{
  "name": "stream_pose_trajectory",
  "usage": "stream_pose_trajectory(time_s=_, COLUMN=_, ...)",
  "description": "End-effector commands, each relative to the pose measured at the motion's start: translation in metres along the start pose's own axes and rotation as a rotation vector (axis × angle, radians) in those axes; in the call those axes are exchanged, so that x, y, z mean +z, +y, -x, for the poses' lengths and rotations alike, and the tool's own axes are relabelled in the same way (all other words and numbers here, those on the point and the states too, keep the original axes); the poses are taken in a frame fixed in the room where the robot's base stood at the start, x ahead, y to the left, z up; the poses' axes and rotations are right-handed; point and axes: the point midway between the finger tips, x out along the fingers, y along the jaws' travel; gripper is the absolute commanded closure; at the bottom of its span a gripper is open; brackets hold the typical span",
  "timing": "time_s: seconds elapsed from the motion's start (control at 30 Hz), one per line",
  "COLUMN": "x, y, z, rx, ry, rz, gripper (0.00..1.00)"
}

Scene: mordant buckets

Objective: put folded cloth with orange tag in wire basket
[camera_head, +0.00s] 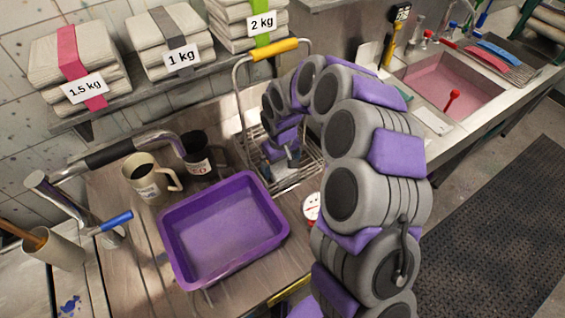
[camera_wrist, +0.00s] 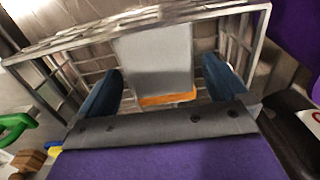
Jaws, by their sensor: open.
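The wire basket (camera_head: 308,172) stands on the counter below its tall frame with a yellow handle. Its metal bars also fill the wrist view (camera_wrist: 52,86). My gripper (camera_head: 290,160) is over the basket, pointing down into it. In the wrist view my gripper (camera_wrist: 163,88) is open, its two blue fingers apart. A pale grey folded cloth (camera_wrist: 153,58) with an orange tag (camera_wrist: 167,98) lies between and beyond the fingers, within the basket's bars. I cannot tell whether it touches the fingers or what it rests on.
A purple tub (camera_head: 222,228) stands left of the basket, with a cream mug (camera_head: 148,180) and a dark mug (camera_head: 198,152) behind it. A shelf above holds weighted cloth stacks (camera_head: 170,40). A sink (camera_head: 452,85) is at right.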

Motion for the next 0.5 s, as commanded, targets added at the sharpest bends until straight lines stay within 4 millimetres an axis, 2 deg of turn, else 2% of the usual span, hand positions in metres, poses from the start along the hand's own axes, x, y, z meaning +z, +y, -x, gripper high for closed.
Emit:
stream_pose_trajectory(time_s=0.13, x=-0.001, y=-0.002, z=0.004, rx=0.001, ry=0.002, rz=0.001, gripper=0.0)
stream_pose_trajectory(time_s=0.23, x=-0.001, y=0.0, z=0.015, rx=-0.001, ry=0.008, rz=0.001, gripper=0.0)
stream_pose_trajectory(time_s=0.5, x=0.002, y=0.006, z=0.075, rx=-0.002, ry=0.011, rz=0.0, gripper=0.0)
